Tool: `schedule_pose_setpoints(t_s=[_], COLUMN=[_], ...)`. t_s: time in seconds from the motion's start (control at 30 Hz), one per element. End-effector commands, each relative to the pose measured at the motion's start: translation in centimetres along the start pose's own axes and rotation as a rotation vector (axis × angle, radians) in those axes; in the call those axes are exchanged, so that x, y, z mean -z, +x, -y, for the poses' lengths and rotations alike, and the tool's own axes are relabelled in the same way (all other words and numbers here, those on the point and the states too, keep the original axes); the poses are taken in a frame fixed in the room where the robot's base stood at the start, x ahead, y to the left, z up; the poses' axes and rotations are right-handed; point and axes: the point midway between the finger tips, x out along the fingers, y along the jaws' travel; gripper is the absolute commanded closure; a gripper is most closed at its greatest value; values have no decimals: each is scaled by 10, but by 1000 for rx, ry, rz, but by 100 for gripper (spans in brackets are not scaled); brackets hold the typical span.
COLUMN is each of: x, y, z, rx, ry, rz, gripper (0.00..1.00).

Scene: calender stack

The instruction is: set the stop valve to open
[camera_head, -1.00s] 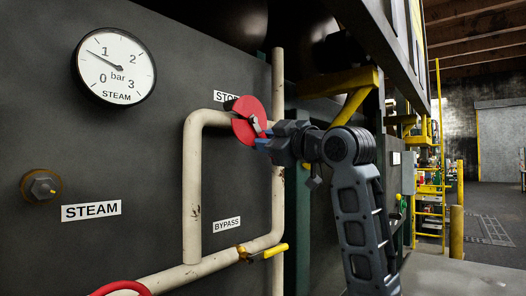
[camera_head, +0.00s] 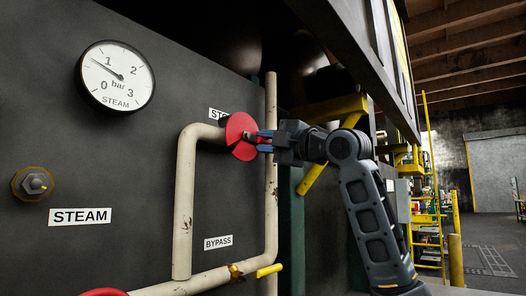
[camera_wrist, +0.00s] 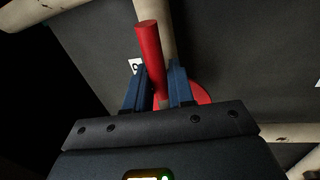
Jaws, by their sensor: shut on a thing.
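The stop valve has a red disc-shaped handle (camera_head: 238,138) on the upper bend of the cream pipe, just below the partly hidden "STOP" label (camera_head: 217,114). My gripper (camera_head: 263,141) reaches it from the right, its blue fingers at the disc's right side. In the wrist view, a red rod-like grip (camera_wrist: 150,55) passes between the two blue fingers (camera_wrist: 159,88), with part of the red disc (camera_wrist: 200,94) behind. My gripper is shut on this red grip. The inside of the valve is hidden, so its setting cannot be read here.
A pressure gauge (camera_head: 116,75) marked STEAM reads slightly below 1 bar. A yellow bypass lever (camera_head: 269,270) sits on the lower pipe, and another red handle (camera_head: 104,292) shows at the bottom edge. A vertical cream pipe (camera_head: 271,185) stands close behind my gripper.

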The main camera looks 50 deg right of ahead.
Motion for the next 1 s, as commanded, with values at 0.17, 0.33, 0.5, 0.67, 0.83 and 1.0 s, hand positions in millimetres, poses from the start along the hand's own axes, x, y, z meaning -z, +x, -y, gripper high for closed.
schedule_pose_setpoints(t_s=[0.17, 0.33, 0.5, 0.67, 0.83, 1.0], x=[0, 0, 0, 0, 0, 0], y=[0, 1, 1, 1, 1, 1], z=[-5, -6, -7, -7, -7, -6], rx=[-5, -5, -5, -5, -5, -3], ry=[-57, -80, -85, -85, -85, -84], rz=[-10, -15, -17, -17, -17, -17], gripper=[100, 100, 100, 100, 68, 59])
